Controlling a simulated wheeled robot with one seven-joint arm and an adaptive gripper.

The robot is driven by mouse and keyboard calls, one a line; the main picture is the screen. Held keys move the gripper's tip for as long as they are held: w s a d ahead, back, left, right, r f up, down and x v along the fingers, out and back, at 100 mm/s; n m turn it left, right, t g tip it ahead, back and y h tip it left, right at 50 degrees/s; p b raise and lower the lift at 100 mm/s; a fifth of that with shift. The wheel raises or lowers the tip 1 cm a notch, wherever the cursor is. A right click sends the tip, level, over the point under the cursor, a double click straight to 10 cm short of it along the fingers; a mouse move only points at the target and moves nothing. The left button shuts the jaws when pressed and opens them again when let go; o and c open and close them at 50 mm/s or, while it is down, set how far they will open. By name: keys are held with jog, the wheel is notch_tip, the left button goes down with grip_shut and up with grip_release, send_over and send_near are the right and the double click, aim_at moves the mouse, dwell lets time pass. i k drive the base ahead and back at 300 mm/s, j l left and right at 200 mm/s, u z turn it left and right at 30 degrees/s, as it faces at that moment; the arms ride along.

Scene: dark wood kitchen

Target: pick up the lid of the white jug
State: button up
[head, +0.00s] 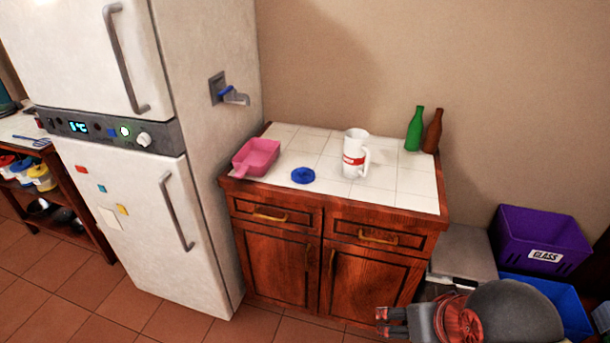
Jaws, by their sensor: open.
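The white jug (354,141) stands upright on the tiled top of the wooden cabinet. It has a red and white band and a handle on its right side, and its top looks open. A round blue lid (303,175) lies flat on the tiles to the left of the jug, apart from it. My gripper (379,322) is at the bottom right, in front of the cabinet and below its top. Its dark fingers point left, and it is empty and well away from the lid and jug.
A pink scoop-like container (257,155) sits at the left of the cabinet top (400,190). Green (414,130) and brown (433,131) bottles stand at its back right corner. A white fridge (150,200) stands left. A purple glass bin (540,240) is on the right.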

aim_at(302, 174)
jog(key=i+j+u, duration=0.25)
jog(key=i+j, duration=0.5)
jog(key=i+j+u, duration=0.2)
jog(key=i+j, duration=0.35)
jog(key=i, duration=0.25)
